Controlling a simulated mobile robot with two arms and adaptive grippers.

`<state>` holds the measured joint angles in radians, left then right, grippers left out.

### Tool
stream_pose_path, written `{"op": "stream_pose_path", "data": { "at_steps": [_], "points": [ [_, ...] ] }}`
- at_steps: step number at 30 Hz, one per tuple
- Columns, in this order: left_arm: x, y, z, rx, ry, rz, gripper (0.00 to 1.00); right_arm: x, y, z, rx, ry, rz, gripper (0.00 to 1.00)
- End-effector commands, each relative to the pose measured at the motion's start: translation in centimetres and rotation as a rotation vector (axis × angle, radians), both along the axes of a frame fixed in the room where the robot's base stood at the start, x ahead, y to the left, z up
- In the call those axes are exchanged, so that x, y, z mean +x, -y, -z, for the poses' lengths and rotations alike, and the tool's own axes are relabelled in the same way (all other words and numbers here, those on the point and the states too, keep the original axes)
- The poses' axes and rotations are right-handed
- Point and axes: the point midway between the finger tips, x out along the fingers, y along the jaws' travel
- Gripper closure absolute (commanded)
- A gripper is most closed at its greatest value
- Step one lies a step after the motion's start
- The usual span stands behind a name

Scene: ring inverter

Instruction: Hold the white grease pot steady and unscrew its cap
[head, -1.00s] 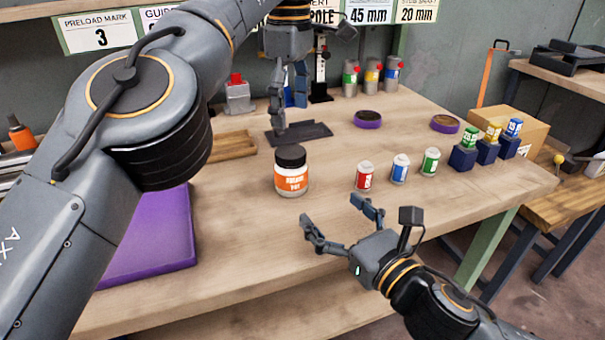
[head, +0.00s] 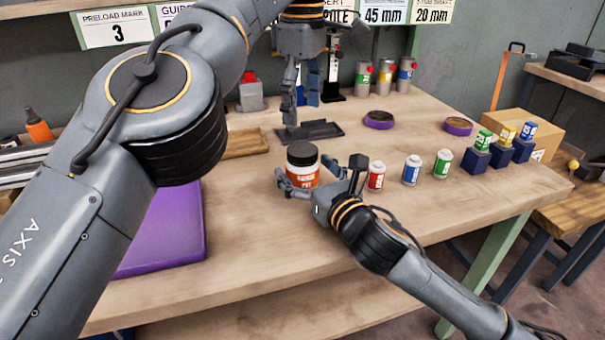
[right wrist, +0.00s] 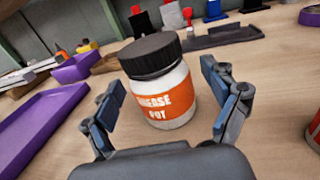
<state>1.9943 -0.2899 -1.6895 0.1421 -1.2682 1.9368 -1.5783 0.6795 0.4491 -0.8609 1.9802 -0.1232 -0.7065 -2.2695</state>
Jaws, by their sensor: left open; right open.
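The white grease pot (head: 303,172) with an orange label stands upright on the bench, its black cap (head: 302,154) on top. It also shows in the right wrist view (right wrist: 163,98), between the two fingers. My right gripper (head: 291,186) is open, with a finger on either side of the pot. Gaps show between fingers and pot in the right wrist view, so it is not gripped. My left gripper (head: 301,100) is open and empty, pointing down above the dark tray behind the pot. The pot's lower part is partly hidden by my right gripper in the head view.
A red-labelled can (head: 376,176), a blue one (head: 412,170) and a green one (head: 442,164) stand right of the pot. A dark tray (head: 322,131) lies behind it. A purple mat (head: 170,232) lies at left. The bench front is clear.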

Motion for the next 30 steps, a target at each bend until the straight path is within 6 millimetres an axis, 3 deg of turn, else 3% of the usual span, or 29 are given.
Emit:
{"op": "stream_pose_path", "data": {
  "at_steps": [10,23,30],
  "points": [
    [0.0,0.01,0.01,0.0,0.0,0.0,0.27,0.35,-0.18,-0.02,0.0,0.0,0.0,0.14],
    [0.0,0.01,0.01,0.0,0.0,0.0,0.27,0.32,-0.16,0.0,0.0,0.0,0.0,1.0],
    [-0.01,0.04,0.0,0.0,0.0,0.108,0.27,0.32,-0.16,0.02,0.0,-0.001,0.0,1.0]
  ]
}}
